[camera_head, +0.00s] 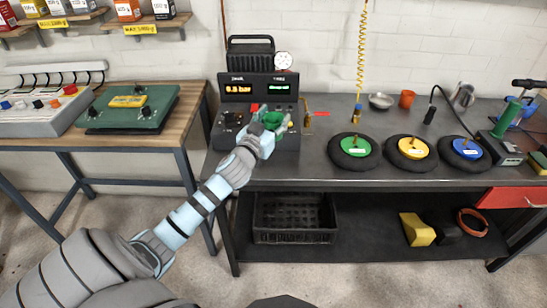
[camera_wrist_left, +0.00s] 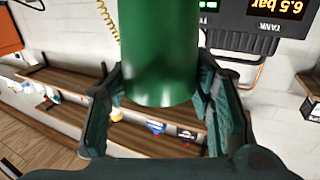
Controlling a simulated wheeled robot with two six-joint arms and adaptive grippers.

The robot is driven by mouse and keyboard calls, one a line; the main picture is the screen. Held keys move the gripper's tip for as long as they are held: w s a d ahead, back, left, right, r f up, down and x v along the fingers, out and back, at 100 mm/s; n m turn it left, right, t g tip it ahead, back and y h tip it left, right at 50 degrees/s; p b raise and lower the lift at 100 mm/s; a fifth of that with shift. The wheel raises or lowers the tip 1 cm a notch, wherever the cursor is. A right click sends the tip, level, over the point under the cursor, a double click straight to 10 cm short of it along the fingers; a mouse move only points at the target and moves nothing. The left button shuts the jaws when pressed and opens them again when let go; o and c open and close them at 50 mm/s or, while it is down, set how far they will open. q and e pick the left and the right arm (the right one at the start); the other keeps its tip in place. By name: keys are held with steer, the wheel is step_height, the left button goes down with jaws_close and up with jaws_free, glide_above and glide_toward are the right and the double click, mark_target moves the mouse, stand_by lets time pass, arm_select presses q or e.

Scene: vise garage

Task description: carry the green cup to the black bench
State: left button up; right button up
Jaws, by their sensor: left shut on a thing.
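My left gripper (camera_head: 275,122) is shut on the green cup, which fills the top middle of the left wrist view (camera_wrist_left: 158,50) between its dark green fingers. In the head view the hand covers most of the cup, and the cup is hard to tell from the green fingers. The gripper appears in front of the air compressor, over the left part of the black bench (camera_head: 320,170). The gap between cup and bench top cannot be told. My right gripper is not in view.
The black compressor (camera_head: 233,120) stands on the bench's left end. Wheels with green (camera_head: 355,146), yellow (camera_head: 412,148) and blue (camera_head: 466,149) hubs lie to the right. A grey bowl (camera_head: 381,100) and orange cup (camera_head: 407,98) stand behind. Bare bench shows between compressor and green-hub wheel.

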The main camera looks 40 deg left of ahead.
arm_select(q)
step_height(320, 180, down, 12)
steer(key=b, duration=0.5)
steer(key=shift+r, duration=0.2)
steer(key=shift+f, duration=0.1)
steer(key=o, duration=1.1)
steer(key=shift+o, duration=0.2)
